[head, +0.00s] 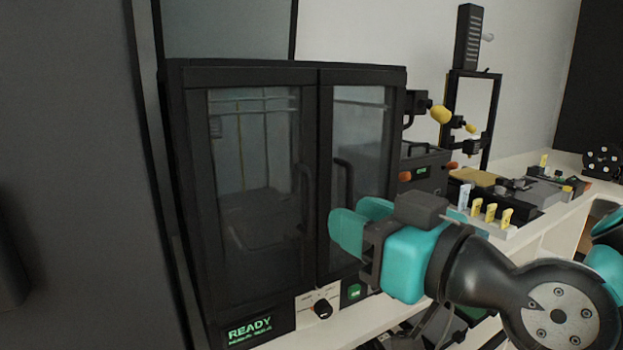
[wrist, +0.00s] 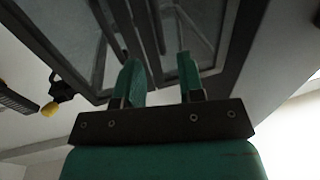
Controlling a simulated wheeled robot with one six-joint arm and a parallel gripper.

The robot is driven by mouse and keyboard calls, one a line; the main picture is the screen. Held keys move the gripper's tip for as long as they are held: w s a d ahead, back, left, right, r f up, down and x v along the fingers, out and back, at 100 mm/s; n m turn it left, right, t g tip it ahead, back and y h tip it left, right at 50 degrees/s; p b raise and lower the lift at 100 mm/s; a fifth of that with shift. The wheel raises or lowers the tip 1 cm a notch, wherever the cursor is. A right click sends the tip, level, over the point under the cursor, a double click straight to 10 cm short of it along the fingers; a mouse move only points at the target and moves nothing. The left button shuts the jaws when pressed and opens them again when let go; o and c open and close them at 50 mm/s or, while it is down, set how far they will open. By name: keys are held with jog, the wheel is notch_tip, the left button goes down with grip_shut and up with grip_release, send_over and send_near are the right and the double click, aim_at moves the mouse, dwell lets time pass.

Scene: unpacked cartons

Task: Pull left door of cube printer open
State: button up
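The cube printer is a black cabinet with two glass doors. Its left door (head: 254,272) looks shut, and a dark vertical handle (head: 303,200) stands near its right edge. The right door (head: 360,120) also looks shut, with its own handle (head: 343,175) near the middle seam. My gripper (head: 352,215) is in front of the lower right door, right of the left door's handle, with its teal fingers pointing at the cabinet. In the wrist view the fingers (wrist: 160,80) are apart, with no handle clearly between them. Contact with the doors cannot be told.
A control panel with a READY display (head: 250,329) and a black knob (head: 323,308) lies below the doors. Small yellow-tipped items (head: 490,212) and other devices stand on the white counter to the right. A large grey panel (head: 80,170) closes off the left side.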

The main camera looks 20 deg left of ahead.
aim_at(314, 201)
jog(key=p+x, duration=0.2)
jog(key=x, duration=0.6)
grip_shut()
